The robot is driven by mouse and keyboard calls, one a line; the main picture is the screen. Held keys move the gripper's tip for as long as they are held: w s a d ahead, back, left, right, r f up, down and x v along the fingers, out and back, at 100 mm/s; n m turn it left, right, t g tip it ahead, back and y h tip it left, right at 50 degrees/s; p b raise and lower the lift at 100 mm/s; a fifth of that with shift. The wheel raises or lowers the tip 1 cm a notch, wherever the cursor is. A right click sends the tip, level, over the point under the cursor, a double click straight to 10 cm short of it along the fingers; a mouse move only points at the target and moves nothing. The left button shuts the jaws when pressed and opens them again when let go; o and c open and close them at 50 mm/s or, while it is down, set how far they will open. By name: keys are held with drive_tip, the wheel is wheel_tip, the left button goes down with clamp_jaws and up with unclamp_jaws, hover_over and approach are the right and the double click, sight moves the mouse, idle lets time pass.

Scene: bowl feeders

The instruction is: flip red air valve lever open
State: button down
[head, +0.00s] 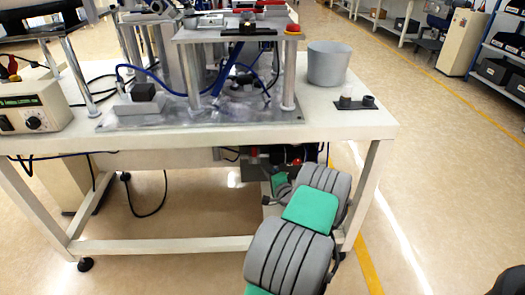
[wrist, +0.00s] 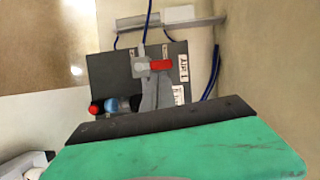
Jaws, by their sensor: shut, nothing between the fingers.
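The red lever (wrist: 161,65) shows in the wrist view, lying sideways across the picture beside a light grey valve body (wrist: 141,67) on a dark panel (wrist: 108,75). My gripper (wrist: 155,82) comes up from below with its grey fingers together and empty. Its tips are close under the lever; I cannot tell whether they touch it. In the head view my arm reaches under the table's right side, toward dark air equipment (head: 258,172) with small red parts. The lever cannot be picked out clearly there.
Left of my fingers in the wrist view are a red knob (wrist: 95,108) and a blue part (wrist: 111,104). Blue tubes (wrist: 213,68) run beside the panel. The white table (head: 340,122) stands above my arm, with a leg (head: 368,195) close on the right.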

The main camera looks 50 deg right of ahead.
sight(254, 156)
drive_tip(key=s+d+m+h, duration=0.1)
drive_tip(key=s+d+m, duration=0.1)
drive_tip(key=s, duration=0.1)
drive_tip(key=s+d+h, duration=0.1)
drive_tip(key=shift+s+d+f+m+g+h, duration=0.1)
drive_tip(key=shift+s+f+m+g+h, duration=0.1)
drive_tip(key=shift+s+m+g+h, duration=0.15)
drive_tip(key=w+d+b, duration=0.1)
drive_tip(key=w, duration=0.2)
drive_tip(key=w+d+b, duration=0.1)
drive_tip(key=w, duration=0.3)
drive_tip(key=w+d+b, duration=0.1)
drive_tip(key=w, duration=0.3)
